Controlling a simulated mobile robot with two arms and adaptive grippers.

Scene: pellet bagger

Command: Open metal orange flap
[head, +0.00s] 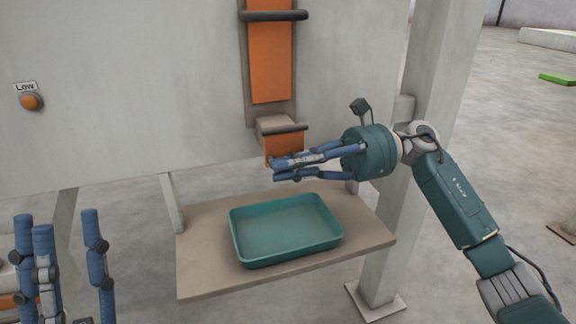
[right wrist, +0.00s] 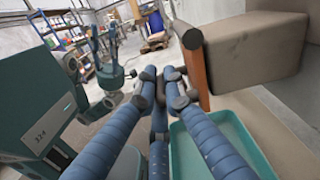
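The orange metal flap (head: 283,149) hangs at the bottom end of the chute on the grey machine wall, with a dark bar (head: 284,128) across the chute just above it. My right gripper (head: 275,168) has its blue fingertips in front of the flap's lower edge and hides part of it. In the right wrist view the flap (right wrist: 195,72) stands edge-on just right of the fingertips (right wrist: 161,76); contact cannot be made out. These fingers lie close together, and nothing shows between them. My left gripper (head: 68,218) is low at the left, fingers spread and empty, far from the flap.
A teal tray (head: 285,230) stands empty on a beige shelf (head: 205,283) below the flap; it also shows in the right wrist view (right wrist: 183,150). A grey post (head: 395,200) stands right of the shelf. An orange button (head: 31,101) labelled Low is on the wall.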

